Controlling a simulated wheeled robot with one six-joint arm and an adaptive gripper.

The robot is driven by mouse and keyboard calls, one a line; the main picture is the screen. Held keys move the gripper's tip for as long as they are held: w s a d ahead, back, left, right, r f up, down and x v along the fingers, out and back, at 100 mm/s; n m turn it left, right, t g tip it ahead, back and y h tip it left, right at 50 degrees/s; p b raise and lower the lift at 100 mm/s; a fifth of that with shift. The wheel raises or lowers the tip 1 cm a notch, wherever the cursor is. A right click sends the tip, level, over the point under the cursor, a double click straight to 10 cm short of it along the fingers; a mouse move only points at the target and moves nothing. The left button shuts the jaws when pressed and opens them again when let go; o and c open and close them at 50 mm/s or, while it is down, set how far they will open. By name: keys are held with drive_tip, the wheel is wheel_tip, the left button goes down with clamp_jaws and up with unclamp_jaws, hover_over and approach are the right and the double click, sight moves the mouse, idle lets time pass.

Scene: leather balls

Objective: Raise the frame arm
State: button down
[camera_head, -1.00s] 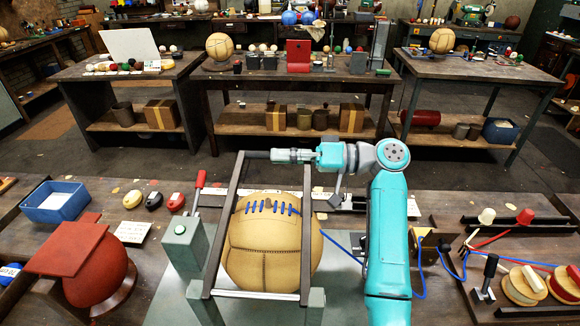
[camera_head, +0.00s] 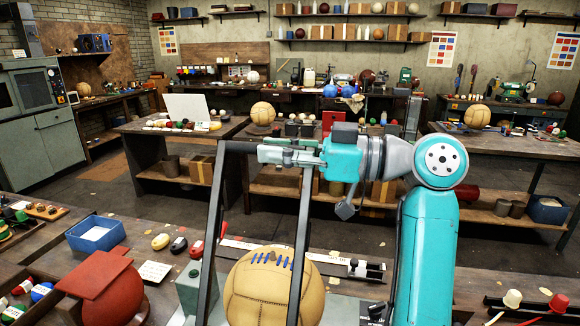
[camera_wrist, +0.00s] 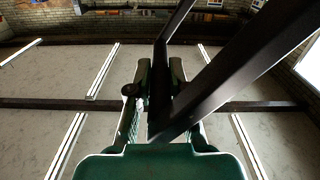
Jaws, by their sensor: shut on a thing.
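The frame arm is a dark frame with two long side bars (camera_head: 214,215) and a top crossbar (camera_head: 240,147). It stands steeply tilted, its top well above the tan leather ball (camera_head: 262,287) with blue lacing. The ball sits between the side bars at the bottom of the head view. My gripper (camera_head: 264,152) is shut on the top crossbar, coming from the right. In the wrist view, dark bars of the frame (camera_wrist: 215,75) run between and past my gripper's fingers (camera_wrist: 158,88). The frame's lower ends are cut off in the head view.
A red ball with a red slab (camera_head: 98,285) stands at the left of the bench, near a blue tray (camera_head: 95,234). A grey-green post (camera_head: 192,287) stands beside the frame's left bar. Tables with balls stand beyond; the air above the frame looks clear.

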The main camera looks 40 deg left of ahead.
drive_tip(key=s+d+r+n, duration=0.1)
drive_tip(key=s+d+n, duration=0.3)
drive_tip(key=s, duration=0.4)
drive_tip(key=s+d+r+n, duration=0.2)
drive_tip(key=s+d+n, duration=0.2)
drive_tip(key=s, duration=0.5)
drive_tip(key=shift+d+r, duration=0.15)
drive_tip(key=shift+d, duration=1.05)
drive_tip(key=c, duration=1.1)
unclamp_jaws()
drive_tip(key=shift+s, duration=0.15)
drive_tip(key=v, duration=1.2)
drive_tip(key=shift+d, duration=0.1)
